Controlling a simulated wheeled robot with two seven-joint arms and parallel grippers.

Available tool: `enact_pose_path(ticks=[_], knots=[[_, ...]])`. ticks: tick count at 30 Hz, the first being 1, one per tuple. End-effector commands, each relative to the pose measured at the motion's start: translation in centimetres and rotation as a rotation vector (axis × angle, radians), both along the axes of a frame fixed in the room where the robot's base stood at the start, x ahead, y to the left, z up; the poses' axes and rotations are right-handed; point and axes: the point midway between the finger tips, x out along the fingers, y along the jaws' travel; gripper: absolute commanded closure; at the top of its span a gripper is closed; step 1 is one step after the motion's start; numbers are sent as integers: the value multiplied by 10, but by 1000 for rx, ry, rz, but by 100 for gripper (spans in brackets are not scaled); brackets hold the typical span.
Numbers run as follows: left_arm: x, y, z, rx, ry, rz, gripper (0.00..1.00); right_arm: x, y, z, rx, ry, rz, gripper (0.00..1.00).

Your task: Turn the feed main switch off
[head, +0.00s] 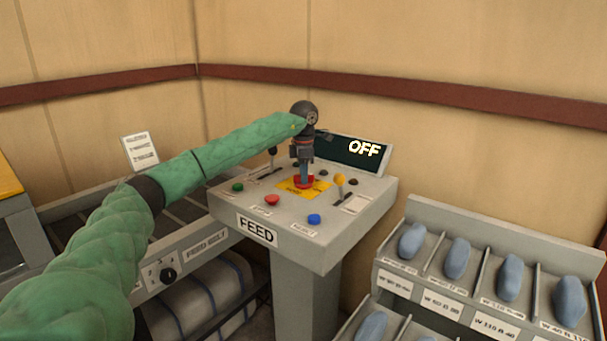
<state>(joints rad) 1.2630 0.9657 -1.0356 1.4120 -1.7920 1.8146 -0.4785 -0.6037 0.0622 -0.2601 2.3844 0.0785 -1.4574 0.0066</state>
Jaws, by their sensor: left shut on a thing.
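The grey feed console (285,243) stands in the middle, with a FEED label on its front. The red main switch (304,182) sits on a yellow plate (289,186) on the console top. My left gripper (304,178) points down from above and is shut on the red switch, hiding much of it. The display (345,152) at the back of the console reads OFF. My right gripper is not in view.
Green (237,187), red (272,200) and blue (314,219) buttons and a yellow-knobbed lever (340,182) surround the switch. A feed belt (190,250) lies left. A rack (450,216) of blue pieces stands right.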

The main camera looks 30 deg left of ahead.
Motion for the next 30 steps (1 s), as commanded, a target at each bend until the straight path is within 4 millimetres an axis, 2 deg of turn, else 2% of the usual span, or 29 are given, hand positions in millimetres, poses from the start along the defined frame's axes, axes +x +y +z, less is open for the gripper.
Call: enact_pose_path(ticks=[18,30], knots=[[1,0,2,-1,-3,554,100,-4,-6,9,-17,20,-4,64],[1,1,2,-1,-3,753,100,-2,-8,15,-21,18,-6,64]])
